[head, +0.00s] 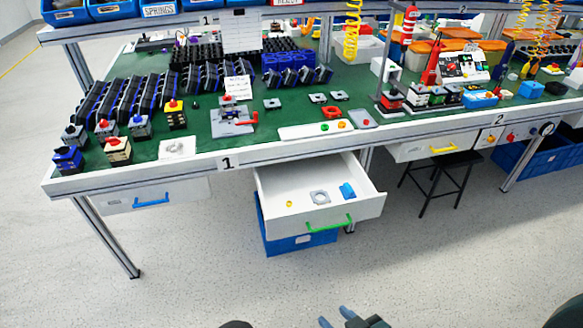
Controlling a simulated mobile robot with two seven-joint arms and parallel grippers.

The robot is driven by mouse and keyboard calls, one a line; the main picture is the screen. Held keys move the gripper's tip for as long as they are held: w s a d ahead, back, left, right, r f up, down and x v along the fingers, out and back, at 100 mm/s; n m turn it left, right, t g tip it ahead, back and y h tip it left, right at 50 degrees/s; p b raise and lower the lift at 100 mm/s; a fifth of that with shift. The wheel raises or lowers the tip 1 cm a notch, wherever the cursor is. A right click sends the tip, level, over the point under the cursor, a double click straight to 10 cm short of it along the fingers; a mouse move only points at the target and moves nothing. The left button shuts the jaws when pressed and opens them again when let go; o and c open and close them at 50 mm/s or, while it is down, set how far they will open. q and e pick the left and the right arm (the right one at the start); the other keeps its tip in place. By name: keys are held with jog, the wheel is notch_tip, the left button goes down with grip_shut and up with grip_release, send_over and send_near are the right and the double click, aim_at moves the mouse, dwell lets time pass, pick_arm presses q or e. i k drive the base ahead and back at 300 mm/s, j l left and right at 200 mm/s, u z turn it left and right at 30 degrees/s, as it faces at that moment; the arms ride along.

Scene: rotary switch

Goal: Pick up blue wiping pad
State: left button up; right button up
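A small blue object (348,191), which looks like the blue wiping pad, lies in the open white drawer (285,218) under workbench 1, near the drawer's right side. It is small in the view, so its shape is not clear. My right gripper (336,317) is at the bottom edge of the head view, with its two blue-tipped fingers apart and nothing seen between them. It is well in front of the drawer and apart from it. My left gripper is not in view.
A grey square plate (320,197) and a small yellow piece (289,204) share the drawer. The drawer has a green handle (330,224) and a blue bin (299,242) below it. The green-topped workbench (270,132) holds switches and black racks. The floor in front is clear.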

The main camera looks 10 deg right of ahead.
aim_at(347, 192)
jog(key=i+l+u, duration=0.1)
jog(key=l, duration=0.25)
jog(key=i+l+u, duration=0.25)
jog(key=i+l, duration=0.15)
jog(key=l, duration=0.35)
jog(key=i+l+u, duration=0.1)
jog(key=l, duration=0.25)
jog(key=i+l+u, duration=0.1)
jog(key=l, duration=0.3)
jog(key=i+l+u, duration=0.15)
jog(key=l, duration=0.25)
jog(key=i, duration=0.05)
